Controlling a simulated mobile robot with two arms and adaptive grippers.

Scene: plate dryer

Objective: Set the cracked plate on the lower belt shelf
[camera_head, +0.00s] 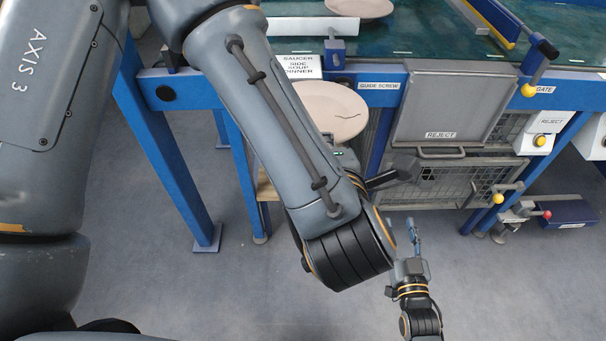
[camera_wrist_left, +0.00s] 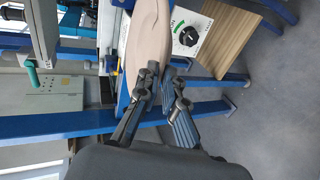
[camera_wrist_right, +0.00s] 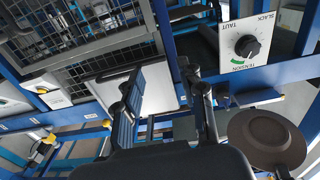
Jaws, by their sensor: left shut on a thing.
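The cracked plate (camera_head: 338,108) is pale pink with a dark crack line. In the head view it is tilted in front of the blue machine frame, partly hidden by my left arm. My left gripper (camera_wrist_left: 162,88) is shut on the edge of the plate (camera_wrist_left: 150,40) in the left wrist view; the head view mostly hides it behind the arm. My right gripper (camera_head: 413,228) is empty, low over the floor and apart from the plate; in the right wrist view its fingers stand wide apart. A wooden board (camera_wrist_left: 228,42) shows beyond the plate; I cannot tell if it is the lower belt shelf.
A green belt (camera_head: 420,38) carries another plate (camera_head: 360,7) at the top. The REJECT bin (camera_head: 440,108), wire cage and knobbed levers stand right of the held plate. A tension dial panel (camera_wrist_right: 245,45) and a dark round disc (camera_wrist_right: 266,138) show in the right wrist view. The front floor is clear.

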